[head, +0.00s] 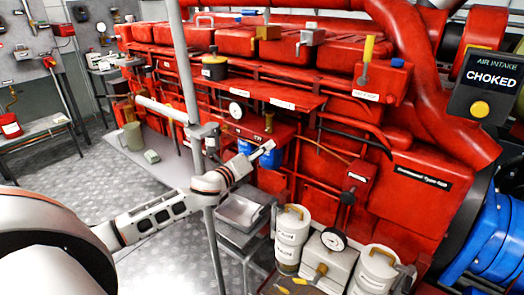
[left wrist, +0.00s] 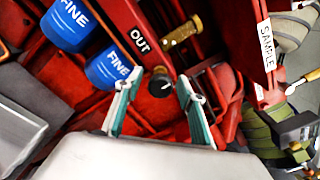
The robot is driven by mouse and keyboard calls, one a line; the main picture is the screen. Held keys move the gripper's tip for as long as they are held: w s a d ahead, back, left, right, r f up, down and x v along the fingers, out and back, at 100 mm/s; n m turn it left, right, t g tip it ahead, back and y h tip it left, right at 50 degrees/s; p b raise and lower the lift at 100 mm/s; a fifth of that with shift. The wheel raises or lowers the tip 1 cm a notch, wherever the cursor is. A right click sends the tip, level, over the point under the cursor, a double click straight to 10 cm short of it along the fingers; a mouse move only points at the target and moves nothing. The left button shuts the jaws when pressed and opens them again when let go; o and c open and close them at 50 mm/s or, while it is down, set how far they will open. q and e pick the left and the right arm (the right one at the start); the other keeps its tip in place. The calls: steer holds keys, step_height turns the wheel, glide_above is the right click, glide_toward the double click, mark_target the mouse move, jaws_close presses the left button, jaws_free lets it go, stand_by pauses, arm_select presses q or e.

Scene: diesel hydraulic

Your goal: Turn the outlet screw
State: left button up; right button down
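In the left wrist view a red bracket (left wrist: 118,22) carries the label OUT (left wrist: 139,41). Beside the label a brass knurled screw (left wrist: 180,29) sticks out. Lower down a round black knob (left wrist: 161,83) with a white mark sits on the red surface. I cannot tell for sure which of the two is the outlet screw. My left gripper (left wrist: 157,77) is open, its two green-grey fingers apart, with the black knob showing between them; contact is not clear. In the head view the left gripper (head: 265,149) points at the red engine, beside the blue filters (head: 246,147). My right gripper is not seen.
Two blue filters marked FINE (left wrist: 68,22) hang left of the fingers. A SAMPLE label (left wrist: 267,45) is at right. A grey upright pole (head: 189,90) stands by my left arm. Grey floor (head: 80,190) is open at left.

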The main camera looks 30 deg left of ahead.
arm_select(q)
jaws_close()
